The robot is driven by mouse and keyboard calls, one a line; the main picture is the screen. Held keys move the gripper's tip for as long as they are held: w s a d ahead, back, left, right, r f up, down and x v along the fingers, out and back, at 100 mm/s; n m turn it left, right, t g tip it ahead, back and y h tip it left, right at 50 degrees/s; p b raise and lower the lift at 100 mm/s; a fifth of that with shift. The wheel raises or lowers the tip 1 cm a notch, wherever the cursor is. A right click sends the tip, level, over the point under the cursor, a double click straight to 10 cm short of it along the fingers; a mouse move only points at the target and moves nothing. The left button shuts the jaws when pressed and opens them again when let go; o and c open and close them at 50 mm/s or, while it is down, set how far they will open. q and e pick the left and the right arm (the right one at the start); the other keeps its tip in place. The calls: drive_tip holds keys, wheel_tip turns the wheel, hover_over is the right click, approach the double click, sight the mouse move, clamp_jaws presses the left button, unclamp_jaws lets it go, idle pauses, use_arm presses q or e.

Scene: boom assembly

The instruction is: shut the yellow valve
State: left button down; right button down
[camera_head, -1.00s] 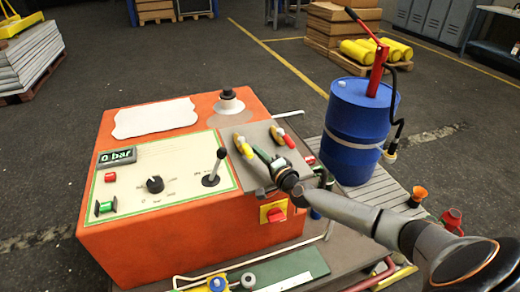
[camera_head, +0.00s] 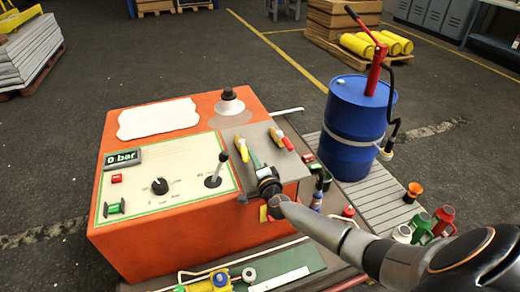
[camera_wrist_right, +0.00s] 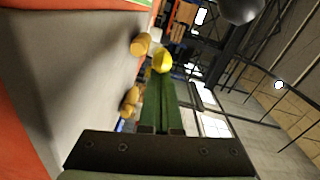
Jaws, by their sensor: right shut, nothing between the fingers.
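A yellow-handled valve (camera_head: 242,149) sits on the grey side plate of the orange machine. A second lever, red with a yellow end (camera_head: 286,142), sits to its right on the same plate. My right gripper (camera_head: 253,158) has its green fingers together, close to the right of the yellow handle. In the right wrist view the shut fingers (camera_wrist_right: 161,100) point at a yellow part (camera_wrist_right: 162,61) just past their tips; I cannot tell if they touch it. Brass-coloured fittings (camera_wrist_right: 131,101) stand to their left. My left gripper is not in view.
The orange machine (camera_head: 150,245) carries a control panel with a black lever (camera_head: 222,158) and a display reading 0 bar (camera_head: 122,157). A blue drum (camera_head: 356,125) with a red hand pump (camera_head: 376,68) stands to the right. Several coloured bottles (camera_head: 420,222) stand at the lower right.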

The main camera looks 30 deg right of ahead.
drive_tip(key=shift+a+r+m+h+p, duration=0.15)
drive_tip(key=shift+a+m+h+p, duration=0.2)
drive_tip(key=shift+a, duration=0.2)
drive_tip(key=shift+w+a+m+h, duration=0.15)
drive_tip(key=shift+a+m+h, duration=0.2)
drive_tip(key=shift+h, duration=0.2)
drive_tip(key=shift+w+a+m+g+h+p, duration=0.15)
drive_tip(key=shift+a+m+g+h+p, duration=0.15)
drive_tip(key=shift+m+g+h, duration=0.15)
drive_tip(key=shift+w+a+f+m+g+h, duration=0.25)
drive_tip(key=shift+a+m+g+h, duration=0.25)
drive_tip(key=shift+h, duration=0.55)
drive_tip(key=shift+w+a+b, duration=0.7)
drive_tip(key=shift+a+b, duration=0.15)
drive_tip(key=shift+a, duration=0.15)
drive_tip(key=shift+w+a+r, duration=0.1)
drive_tip(key=shift+w+a, duration=0.25)
drive_tip(key=shift+w, duration=0.05)
